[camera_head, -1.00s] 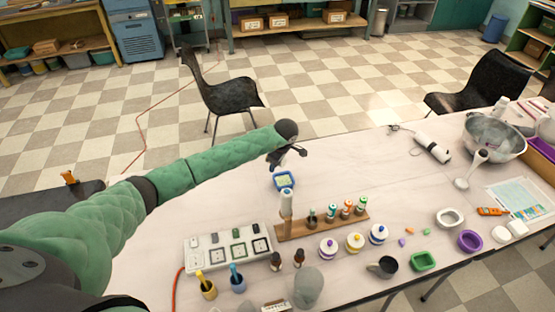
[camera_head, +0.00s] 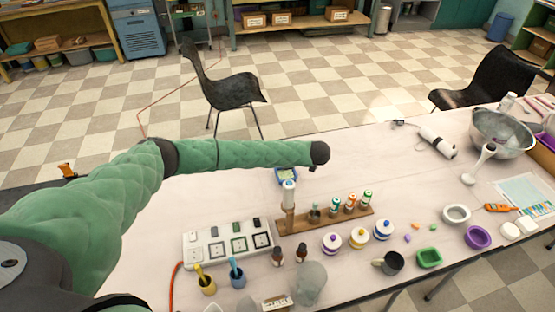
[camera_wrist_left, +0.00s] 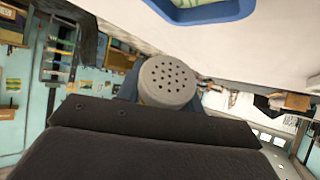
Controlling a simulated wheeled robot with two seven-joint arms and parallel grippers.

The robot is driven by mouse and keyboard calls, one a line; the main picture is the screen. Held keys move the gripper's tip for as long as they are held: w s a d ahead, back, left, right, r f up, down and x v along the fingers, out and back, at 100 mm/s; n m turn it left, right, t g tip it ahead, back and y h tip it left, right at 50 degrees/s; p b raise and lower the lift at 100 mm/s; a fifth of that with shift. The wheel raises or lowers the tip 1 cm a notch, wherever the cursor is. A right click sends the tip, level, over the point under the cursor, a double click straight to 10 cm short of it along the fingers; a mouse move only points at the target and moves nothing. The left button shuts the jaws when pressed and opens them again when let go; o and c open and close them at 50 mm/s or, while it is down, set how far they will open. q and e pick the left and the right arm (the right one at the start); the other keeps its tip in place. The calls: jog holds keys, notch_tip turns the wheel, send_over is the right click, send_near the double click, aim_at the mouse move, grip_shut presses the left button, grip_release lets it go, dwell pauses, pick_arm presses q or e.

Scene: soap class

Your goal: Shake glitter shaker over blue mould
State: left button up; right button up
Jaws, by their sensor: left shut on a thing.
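The blue mould (camera_head: 279,178) lies on the table beyond the wooden rack, with a pale yellow-green filling; part of its blue rim (camera_wrist_left: 207,12) shows at the top of the left wrist view. My left gripper (camera_wrist_left: 155,115) is shut on the glitter shaker, whose grey cap with several holes (camera_wrist_left: 168,82) faces the wrist camera. The shaker's body is mostly hidden behind the dark finger. In the head view the held shaker and most of the gripper are hidden by my wrist, just right of and above the mould. My right gripper is out of view.
Lidded jars (camera_head: 359,238) and a white switch board (camera_head: 205,250) stand nearer.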

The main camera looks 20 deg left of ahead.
pick_arm(q)
jog(key=shift+y+b, duration=0.35)
jog(key=shift+y, duration=0.15)
jog(key=shift+r, duration=0.15)
jog(key=shift+y+p, duration=0.4)
jog(key=shift+p, duration=0.4)
jog(key=shift+t+y+p, duration=0.3)
jog(key=shift+p, duration=0.15)
jog(key=y+p, duration=0.2)
jog(key=p, duration=0.4)
jog(key=shift+t+y+p, duration=0.3)
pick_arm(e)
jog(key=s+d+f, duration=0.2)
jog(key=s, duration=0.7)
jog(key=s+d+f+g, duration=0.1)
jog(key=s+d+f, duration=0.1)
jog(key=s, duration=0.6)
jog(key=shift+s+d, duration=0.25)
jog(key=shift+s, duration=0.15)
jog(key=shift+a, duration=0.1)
